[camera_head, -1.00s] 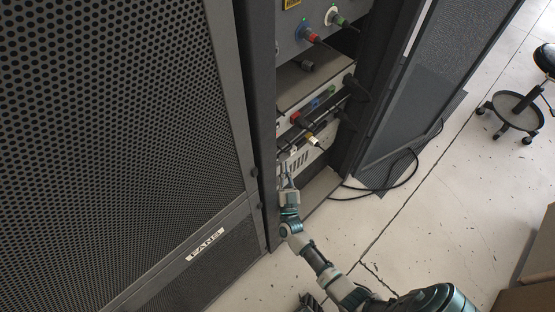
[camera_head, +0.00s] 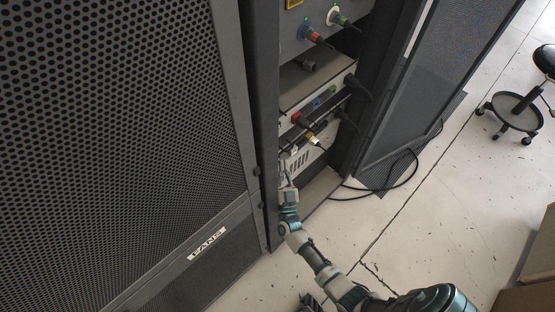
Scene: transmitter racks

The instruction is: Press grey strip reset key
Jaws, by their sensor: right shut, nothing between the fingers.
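My right arm reaches up from the bottom edge to the open rack (camera_head: 318,100). My right gripper (camera_head: 284,172) is shut and empty at the rack's lower left, in front of the light grey slotted panel (camera_head: 299,161). The fingertips are small and close to the panel's left end; I cannot tell whether they touch it. The grey strip reset key cannot be made out; it is too small or hidden by the gripper.
A perforated door (camera_head: 120,120) stands close on the left, an open door (camera_head: 425,90) on the right. A black cable loop (camera_head: 385,187) lies on the floor.

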